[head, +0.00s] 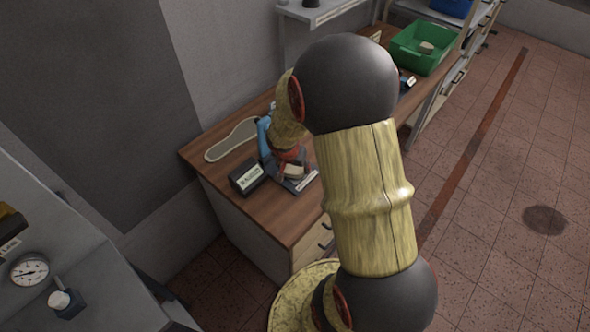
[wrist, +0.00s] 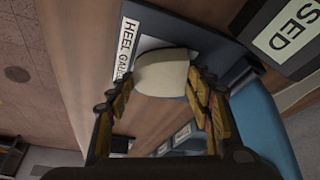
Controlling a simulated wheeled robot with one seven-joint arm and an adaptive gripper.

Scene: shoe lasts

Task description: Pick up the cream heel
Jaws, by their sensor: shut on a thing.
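The cream heel (wrist: 162,73) is a small rounded pale block between the fingertips of my gripper (wrist: 160,88) in the wrist view. My gripper is shut on it, with one yellow-and-black finger on each side. In the head view the cream heel (head: 293,171) shows at the end of my arm, over or on a dark gauge stand on the wooden table. I cannot tell whether it still touches the stand. My gripper is mostly hidden behind my arm there. The wrist view shows a label reading "HEEL GAU..." (wrist: 128,48) beside the heel.
A dark box with a pale label (head: 248,177) stands left of the stand, close to my gripper. A cream insole shape (head: 232,139) lies on the wooden table (head: 222,180) behind it. A green bin (head: 398,52) holding a pale piece stands at the table's far end.

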